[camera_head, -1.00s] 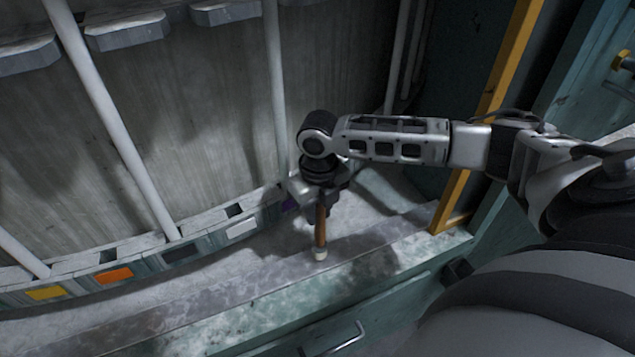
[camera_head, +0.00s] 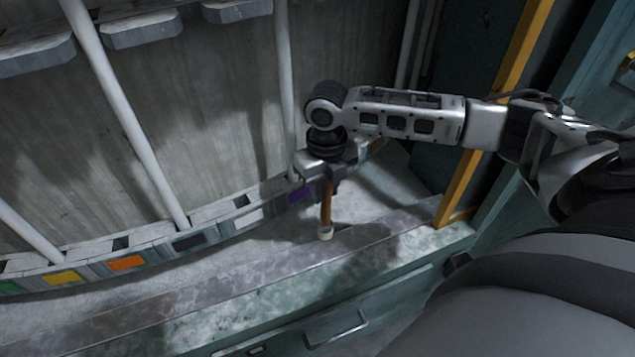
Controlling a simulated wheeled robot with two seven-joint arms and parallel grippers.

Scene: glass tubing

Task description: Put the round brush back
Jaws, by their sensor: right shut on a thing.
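My right gripper (camera_head: 325,178) is shut on the round brush (camera_head: 326,206). I cannot tell whether the pale end touches the ledge. The upper part of the brush is hidden by the gripper. My left gripper is not in view.
A curved rack (camera_head: 216,231) with square dark slots and green, yellow, orange, black, white and purple markers runs along the wall. Pale vertical tubes (camera_head: 126,115) rise behind it. A yellow post (camera_head: 489,128) stands right of the gripper. The ledge (camera_head: 215,275) is clear to the left.

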